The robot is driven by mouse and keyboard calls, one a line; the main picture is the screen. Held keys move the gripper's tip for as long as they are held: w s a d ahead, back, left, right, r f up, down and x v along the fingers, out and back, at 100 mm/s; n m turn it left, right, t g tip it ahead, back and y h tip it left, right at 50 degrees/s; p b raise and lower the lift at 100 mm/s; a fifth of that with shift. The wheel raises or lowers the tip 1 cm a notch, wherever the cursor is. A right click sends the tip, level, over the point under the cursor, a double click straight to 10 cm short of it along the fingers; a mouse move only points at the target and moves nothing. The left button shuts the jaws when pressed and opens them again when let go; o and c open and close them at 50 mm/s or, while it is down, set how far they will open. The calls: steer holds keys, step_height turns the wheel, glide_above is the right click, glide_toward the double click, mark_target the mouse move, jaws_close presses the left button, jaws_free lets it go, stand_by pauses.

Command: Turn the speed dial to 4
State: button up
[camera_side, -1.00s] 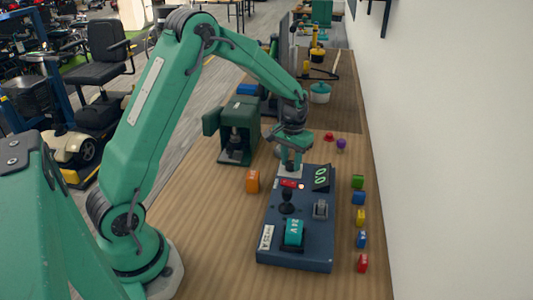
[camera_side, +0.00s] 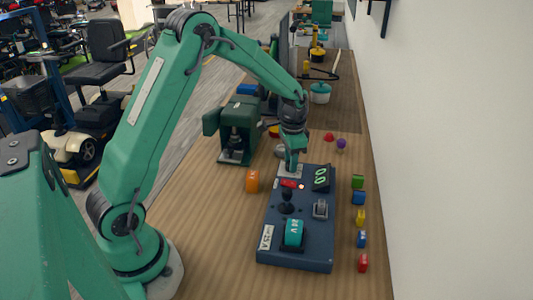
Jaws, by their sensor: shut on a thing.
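The dark blue control panel (camera_side: 303,249) lies on the bench. It carries a black joystick (camera_side: 286,203), a teal rocker marked 24 V (camera_side: 293,233), a grey switch (camera_side: 320,209), a red light and a small display with green digits (camera_side: 321,177), too small to read surely. My gripper (camera_side: 292,169) points down at the panel's far left end and is shut on the speed dial there. The fingers hide the dial, so its pointer and numbers cannot be read.
An orange piece (camera_side: 252,181) stands left of the panel. A green press-like machine (camera_side: 237,130) is behind it. Several coloured blocks (camera_side: 358,198) line the bench's right side by the wall.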

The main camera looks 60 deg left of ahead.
steer(key=o, duration=1)
steer(key=shift+c, duration=0.2)
steer(key=shift+r, duration=0.15)
step_height(320, 180, up, 7)
steer(key=shift+r, duration=0.3)
